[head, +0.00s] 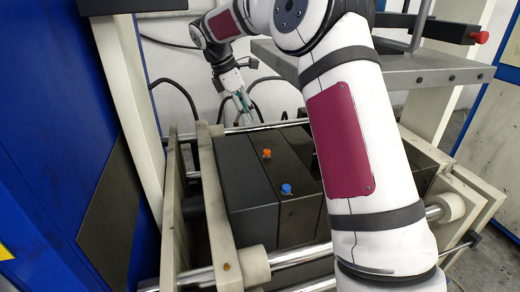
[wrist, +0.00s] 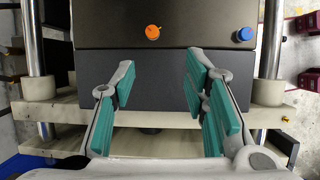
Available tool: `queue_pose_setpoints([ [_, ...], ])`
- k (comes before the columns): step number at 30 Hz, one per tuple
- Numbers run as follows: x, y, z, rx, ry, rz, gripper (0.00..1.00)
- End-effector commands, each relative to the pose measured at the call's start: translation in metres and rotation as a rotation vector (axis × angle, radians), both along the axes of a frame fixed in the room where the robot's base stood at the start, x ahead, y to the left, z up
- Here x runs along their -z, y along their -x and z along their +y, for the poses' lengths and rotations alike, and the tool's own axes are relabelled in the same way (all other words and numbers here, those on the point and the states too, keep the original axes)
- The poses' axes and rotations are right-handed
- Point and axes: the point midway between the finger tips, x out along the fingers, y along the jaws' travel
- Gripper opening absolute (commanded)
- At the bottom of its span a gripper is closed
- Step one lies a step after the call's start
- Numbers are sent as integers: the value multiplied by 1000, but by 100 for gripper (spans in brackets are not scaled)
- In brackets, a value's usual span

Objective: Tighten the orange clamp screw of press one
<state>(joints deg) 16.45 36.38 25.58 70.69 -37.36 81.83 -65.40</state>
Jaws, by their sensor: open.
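The orange clamp screw (head: 267,153) stands on top of a dark block of the press, behind a blue screw (head: 286,188) in the head view. In the wrist view the orange screw (wrist: 152,32) is above the gap between my fingers, and the blue screw (wrist: 243,35) is to its right. My gripper (head: 243,103) is at the far side of the press in the head view. In the wrist view my gripper (wrist: 158,82) is open, with teal pads apart and nothing between them. Neither finger touches the orange screw.
Dark press blocks (head: 248,185) sit between pale frame plates (head: 215,205) and metal rods (head: 300,250). A blue cabinet wall (head: 50,130) is at left. A grey shelf (head: 425,72) stands at back right. My arm hides the press's right part.

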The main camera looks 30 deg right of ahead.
Motion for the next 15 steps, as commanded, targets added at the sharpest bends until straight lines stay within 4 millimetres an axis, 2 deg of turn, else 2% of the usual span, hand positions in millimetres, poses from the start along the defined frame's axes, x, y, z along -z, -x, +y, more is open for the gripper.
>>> queue_pose_setpoints([
  [1, 12, -8, -5, -12, -2, 18, 41],
  [6, 27, -19, -14, -44, -4, 51, 41],
  [11, 35, -19, -19, -48, -4, 57, 41],
  [15, 54, -16, -27, -47, -4, 59, 41],
])
